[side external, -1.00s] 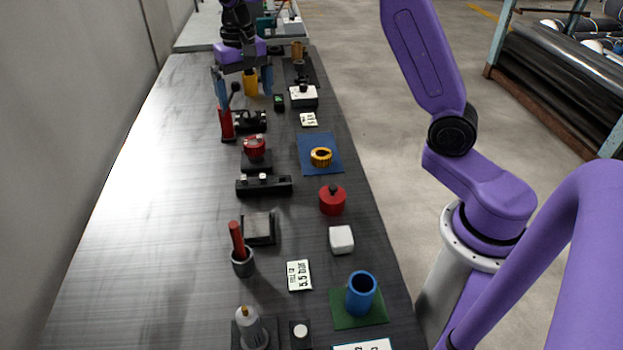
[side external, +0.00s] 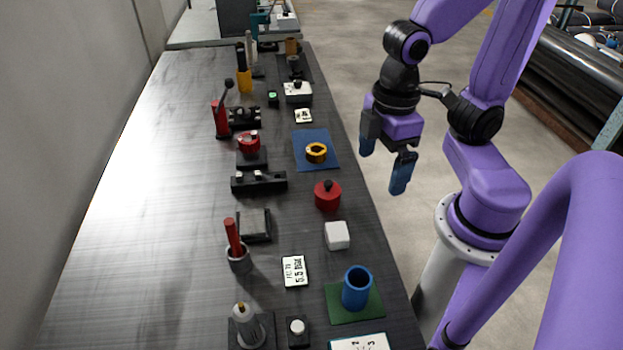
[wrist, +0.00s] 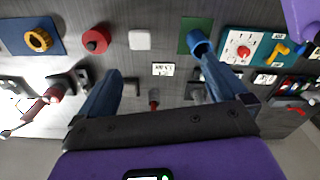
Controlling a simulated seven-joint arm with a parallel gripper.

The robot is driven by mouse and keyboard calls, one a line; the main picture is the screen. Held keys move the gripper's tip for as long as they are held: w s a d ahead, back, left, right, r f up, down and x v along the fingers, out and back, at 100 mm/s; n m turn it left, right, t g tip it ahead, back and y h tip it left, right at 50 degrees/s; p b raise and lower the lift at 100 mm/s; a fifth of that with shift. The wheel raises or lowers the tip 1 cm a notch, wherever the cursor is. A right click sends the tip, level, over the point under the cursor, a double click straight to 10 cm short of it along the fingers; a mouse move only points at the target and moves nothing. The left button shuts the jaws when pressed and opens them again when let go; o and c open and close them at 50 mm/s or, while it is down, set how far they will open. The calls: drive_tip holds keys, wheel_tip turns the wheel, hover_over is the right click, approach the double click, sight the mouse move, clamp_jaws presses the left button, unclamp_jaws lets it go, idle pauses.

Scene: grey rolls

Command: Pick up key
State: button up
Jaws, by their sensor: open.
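My gripper (side external: 385,160) is open and empty, hanging beyond the right edge of the table in the side external view. In the wrist view its two blue fingers (wrist: 158,65) are spread wide with nothing between them. I cannot make out a clear key in either view. In the wrist view a small yellow handle-like piece (wrist: 281,48) sits on a teal panel (wrist: 262,60) at the upper right, beside a red knob (wrist: 243,51). It is too small to tell whether it is the key.
The dark table (side external: 130,220) holds a blue cup (side external: 357,290), a white block (side external: 337,236), a red knobbed weight (side external: 327,196), a yellow ring (side external: 316,152) on a blue mat, and a red-handled tool (side external: 233,238) in a holder. The table's left side is clear.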

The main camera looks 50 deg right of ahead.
drive_tip(key=shift+s+d+f+n, duration=0.25)
drive_tip(key=shift+s+d+n, duration=0.2)
drive_tip(key=shift+s, duration=0.25)
drive_tip(key=shift+s+d+f, duration=0.1)
drive_tip(key=shift+s+d, duration=0.05)
drive_tip(key=shift+s, duration=0.1)
drive_tip(key=c, duration=0.4)
drive_tip(key=shift+s, duration=0.1)
drive_tip(key=c, duration=0.6)
drive_tip(key=shift+o, duration=0.2)
